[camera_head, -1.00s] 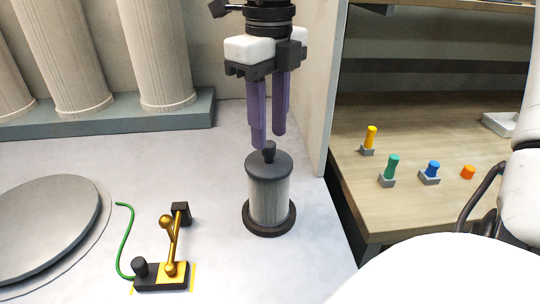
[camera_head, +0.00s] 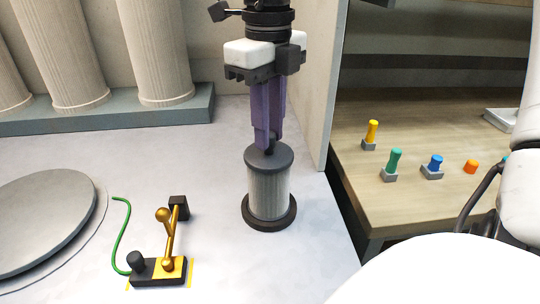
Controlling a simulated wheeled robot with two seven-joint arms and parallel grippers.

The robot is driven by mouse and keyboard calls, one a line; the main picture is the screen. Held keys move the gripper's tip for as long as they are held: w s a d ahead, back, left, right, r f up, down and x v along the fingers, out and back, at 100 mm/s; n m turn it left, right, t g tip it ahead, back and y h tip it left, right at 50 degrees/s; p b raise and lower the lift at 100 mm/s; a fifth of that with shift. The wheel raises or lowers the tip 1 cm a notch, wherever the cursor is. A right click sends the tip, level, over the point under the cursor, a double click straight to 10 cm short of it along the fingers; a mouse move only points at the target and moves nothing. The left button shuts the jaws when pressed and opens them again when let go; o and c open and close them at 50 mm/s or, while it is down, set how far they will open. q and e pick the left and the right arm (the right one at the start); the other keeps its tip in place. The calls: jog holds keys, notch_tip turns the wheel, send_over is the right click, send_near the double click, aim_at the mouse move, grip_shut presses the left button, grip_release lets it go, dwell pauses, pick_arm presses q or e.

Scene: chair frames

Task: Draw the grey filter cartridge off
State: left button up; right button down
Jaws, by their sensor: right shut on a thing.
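The grey filter cartridge (camera_head: 268,190) is a pleated grey cylinder with a dark cap (camera_head: 268,157). It stands upright on a dark round base (camera_head: 268,222) on the pale surface. My right gripper (camera_head: 268,146) comes down from above with purple fingers, shut on the small dark knob on top of the cap. The knob is mostly hidden between the fingers. My left gripper is not in view.
A gold lever device (camera_head: 170,245) on a black base with a green cable stands front left. A grey round plate (camera_head: 45,220) lies at the left. Behind are fluted columns (camera_head: 165,50). A wooden bench (camera_head: 410,205) at the right holds small coloured pegs (camera_head: 394,161).

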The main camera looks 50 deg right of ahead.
jog(key=shift+r, duration=0.5)
jog(key=shift+r+p, duration=2.15)
jog(key=shift+r, duration=0.3)
jog(key=shift+f, duration=0.1)
